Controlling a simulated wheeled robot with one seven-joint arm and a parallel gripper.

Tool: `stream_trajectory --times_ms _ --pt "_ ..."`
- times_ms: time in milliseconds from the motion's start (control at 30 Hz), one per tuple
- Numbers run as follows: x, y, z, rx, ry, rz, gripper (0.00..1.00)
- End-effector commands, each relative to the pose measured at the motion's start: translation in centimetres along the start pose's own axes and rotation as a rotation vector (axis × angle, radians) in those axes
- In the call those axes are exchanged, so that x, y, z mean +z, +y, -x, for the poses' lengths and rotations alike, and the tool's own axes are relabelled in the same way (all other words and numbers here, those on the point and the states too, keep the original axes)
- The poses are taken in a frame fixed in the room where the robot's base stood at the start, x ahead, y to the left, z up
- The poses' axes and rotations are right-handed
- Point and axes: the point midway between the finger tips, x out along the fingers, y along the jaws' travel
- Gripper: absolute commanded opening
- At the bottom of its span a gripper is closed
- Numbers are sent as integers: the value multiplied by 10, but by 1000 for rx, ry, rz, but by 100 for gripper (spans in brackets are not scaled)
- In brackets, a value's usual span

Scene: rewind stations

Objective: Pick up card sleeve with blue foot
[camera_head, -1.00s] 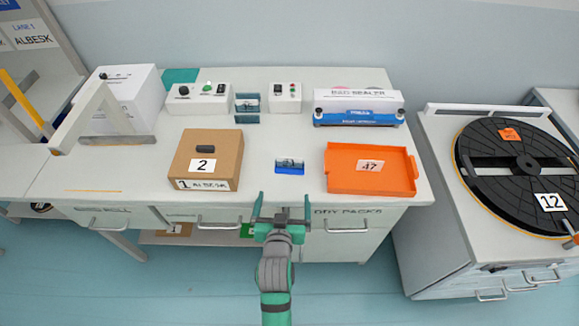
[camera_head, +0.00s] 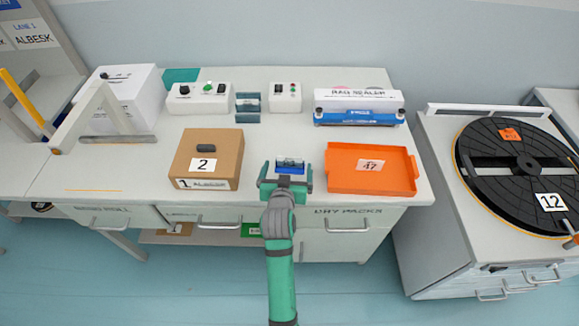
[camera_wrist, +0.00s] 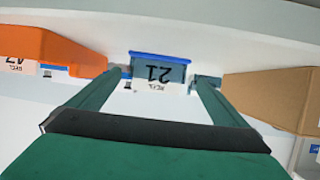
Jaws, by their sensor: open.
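The card sleeve with blue foot (camera_head: 291,164) stands on the table between the cardboard box and the orange tray. In the wrist view the sleeve (camera_wrist: 158,72) appears upside down, with a blue edge at top and a label reading 21. My gripper (camera_head: 287,173) is open at the sleeve's near side, one finger to its left and one to its right. In the wrist view my gripper (camera_wrist: 161,80) frames the sleeve between its fingertips, with small gaps visible. I cannot tell how far the fingers reach past it. The sleeve's lower front is partly hidden by my gripper.
The cardboard box (camera_head: 224,146) is close on the left and the orange tray (camera_head: 343,184) close on the right. Behind stand another small sleeve (camera_head: 247,117), control boxes (camera_head: 197,103) and a bag sealer (camera_head: 359,100). Bare tabletop lies behind the sleeve.

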Motion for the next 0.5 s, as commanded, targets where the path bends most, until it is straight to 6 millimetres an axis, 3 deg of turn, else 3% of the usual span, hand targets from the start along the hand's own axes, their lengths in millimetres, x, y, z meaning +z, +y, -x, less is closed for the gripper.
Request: stream_trajectory --times_ms 233,500 --pt "2 4 -34 1 0 0 98" --pt "2 3 -42 0 0 0 98"
